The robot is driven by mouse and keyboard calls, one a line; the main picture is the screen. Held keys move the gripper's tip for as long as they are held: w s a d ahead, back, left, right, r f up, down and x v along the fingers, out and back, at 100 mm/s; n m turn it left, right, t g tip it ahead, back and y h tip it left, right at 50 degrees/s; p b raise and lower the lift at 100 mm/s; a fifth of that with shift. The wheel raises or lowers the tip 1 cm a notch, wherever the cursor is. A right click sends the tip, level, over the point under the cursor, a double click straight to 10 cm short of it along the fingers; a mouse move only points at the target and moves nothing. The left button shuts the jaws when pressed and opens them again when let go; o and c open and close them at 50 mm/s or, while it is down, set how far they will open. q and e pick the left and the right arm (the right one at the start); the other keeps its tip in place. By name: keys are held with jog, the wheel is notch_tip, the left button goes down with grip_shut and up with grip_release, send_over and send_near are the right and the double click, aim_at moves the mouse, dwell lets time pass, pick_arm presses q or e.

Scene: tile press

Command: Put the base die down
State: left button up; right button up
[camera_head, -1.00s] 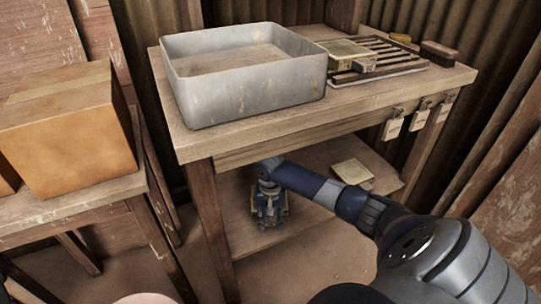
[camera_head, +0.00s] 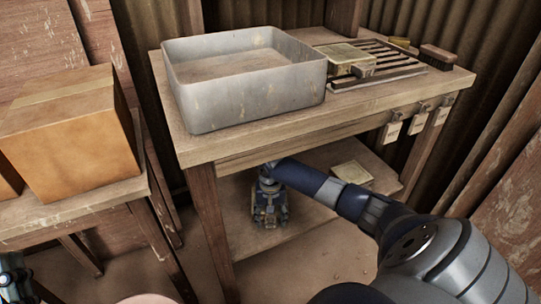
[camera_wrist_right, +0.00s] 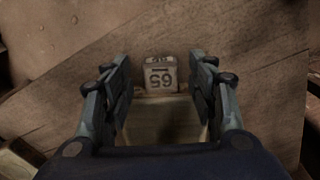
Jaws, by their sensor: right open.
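The base die (camera_wrist_right: 165,118) is a pale block with a raised tab marked "65", seen upside down in the right wrist view. It lies on the lower shelf (camera_head: 310,238) of the workbench. My right gripper (camera_head: 270,218) reaches down under the bench top and hides most of the die in the head view. In the wrist view my right gripper (camera_wrist_right: 161,92) is open, with one finger on each side of the die. Part of what looks like my left gripper (camera_head: 14,284) shows at the lower left edge, its fingers too cut off to judge.
Another pale die (camera_head: 350,174) lies farther back on the shelf. The bench top holds a metal tray (camera_head: 262,100), a slatted rack (camera_head: 398,66), another die (camera_head: 343,54) and a brush (camera_head: 438,56). Tags (camera_head: 392,131) hang from its front edge. A cardboard box (camera_head: 70,135) stands at left.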

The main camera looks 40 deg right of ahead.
notch_tip(320, 180, up, 5)
jog(key=shift+f+p, duration=0.1)
jog(key=shift+p, duration=0.95)
pick_arm(q)
jog(key=w+f+g+y, duration=0.2)
jog(key=f+g, duration=0.4)
jog(key=f, duration=0.5)
jog(key=shift+w+a+g+y, duration=0.3)
jog(key=shift+w, duration=0.4)
pick_arm(e)
jog(key=shift+r, duration=0.2)
